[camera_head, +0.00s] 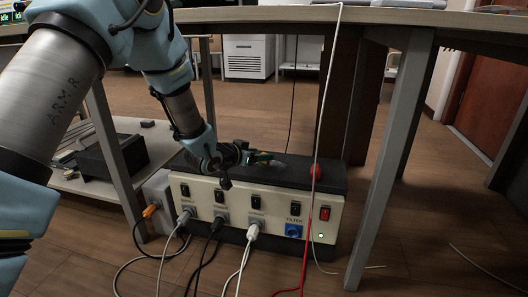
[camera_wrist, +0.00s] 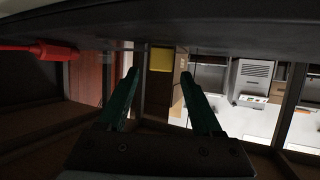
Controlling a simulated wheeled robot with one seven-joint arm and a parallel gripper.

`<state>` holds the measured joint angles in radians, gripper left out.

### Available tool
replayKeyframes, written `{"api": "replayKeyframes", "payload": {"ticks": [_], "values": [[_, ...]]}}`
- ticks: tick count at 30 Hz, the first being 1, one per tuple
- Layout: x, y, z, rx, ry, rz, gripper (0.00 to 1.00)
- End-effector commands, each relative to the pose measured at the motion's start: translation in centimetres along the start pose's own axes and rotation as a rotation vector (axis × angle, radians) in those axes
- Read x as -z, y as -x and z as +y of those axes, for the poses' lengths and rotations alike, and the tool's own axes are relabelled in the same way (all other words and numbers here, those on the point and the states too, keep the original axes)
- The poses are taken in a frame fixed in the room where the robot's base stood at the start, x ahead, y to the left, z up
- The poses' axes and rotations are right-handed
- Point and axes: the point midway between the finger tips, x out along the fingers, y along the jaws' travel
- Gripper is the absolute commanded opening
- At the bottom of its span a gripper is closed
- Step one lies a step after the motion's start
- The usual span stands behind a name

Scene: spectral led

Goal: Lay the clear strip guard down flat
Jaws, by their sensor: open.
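My gripper (camera_head: 268,157) is low over the dark top of the long power strip box (camera_head: 330,178) in the head view, pointing right along it. In the wrist view my gripper (camera_wrist: 157,84) shows two green fingers spread apart with nothing clamped. The clear guard itself cannot be made out with certainty in either view.
A red plug or knob (camera_head: 315,171) sits at the box's right end, with a red cable. A white cable (camera_head: 327,95) hangs in front. Several plugs and switches line the cream front. A table leg (camera_head: 388,165) stands right of the box; the tabletop (camera_head: 290,14) is above.

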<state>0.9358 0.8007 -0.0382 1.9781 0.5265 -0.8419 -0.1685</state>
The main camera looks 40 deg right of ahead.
Motion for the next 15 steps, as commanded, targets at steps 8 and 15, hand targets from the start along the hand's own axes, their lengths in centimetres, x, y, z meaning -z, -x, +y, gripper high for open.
{"api": "replayKeyframes", "payload": {"ticks": [8, 15], "values": [[0.3, 6.0, 0.0, 0.001, 0.001, -0.002, 0.67], [0.1, 8.4, 0.0, 0.0, 0.0, 0.001, 0.67]]}}
